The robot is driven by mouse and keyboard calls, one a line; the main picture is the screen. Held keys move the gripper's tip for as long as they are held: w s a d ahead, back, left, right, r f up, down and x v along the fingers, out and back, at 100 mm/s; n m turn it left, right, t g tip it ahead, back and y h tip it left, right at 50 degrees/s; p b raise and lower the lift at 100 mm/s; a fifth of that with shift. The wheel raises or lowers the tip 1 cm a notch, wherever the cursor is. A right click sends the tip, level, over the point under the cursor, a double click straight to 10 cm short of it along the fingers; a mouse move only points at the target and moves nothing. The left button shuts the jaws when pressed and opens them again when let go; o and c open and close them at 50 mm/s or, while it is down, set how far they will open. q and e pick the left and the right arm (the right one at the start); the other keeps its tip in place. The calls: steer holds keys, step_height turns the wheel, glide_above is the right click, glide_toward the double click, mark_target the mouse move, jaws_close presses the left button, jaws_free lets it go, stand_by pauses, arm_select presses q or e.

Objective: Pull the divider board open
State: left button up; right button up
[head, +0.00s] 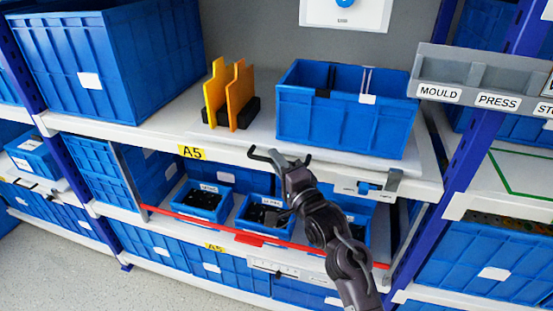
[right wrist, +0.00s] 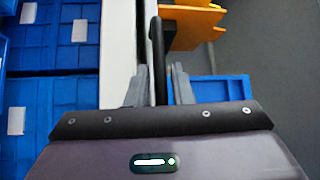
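Two upright boards, one yellow (head: 216,92) and one orange (head: 240,94), stand in a black base (head: 229,112) on the upper white shelf. A red bar (head: 195,217) with a red handle piece (head: 250,238) runs across the front of the lower shelf. I cannot tell for sure which is the divider board. My right gripper (head: 280,157) is in front of the upper shelf edge, right of the A5 label. My left gripper is not in view.
A blue bin (head: 345,120) stands on the upper shelf just beyond the right gripper. A large blue crate (head: 110,70) is at the left. Small blue bins (head: 203,200) sit behind the red bar, partly hidden by my right arm. Blue posts (head: 478,160) flank the shelf.

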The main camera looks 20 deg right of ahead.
steer(key=shift+w, duration=0.15)
jaws_close()
stand_by(0.4)
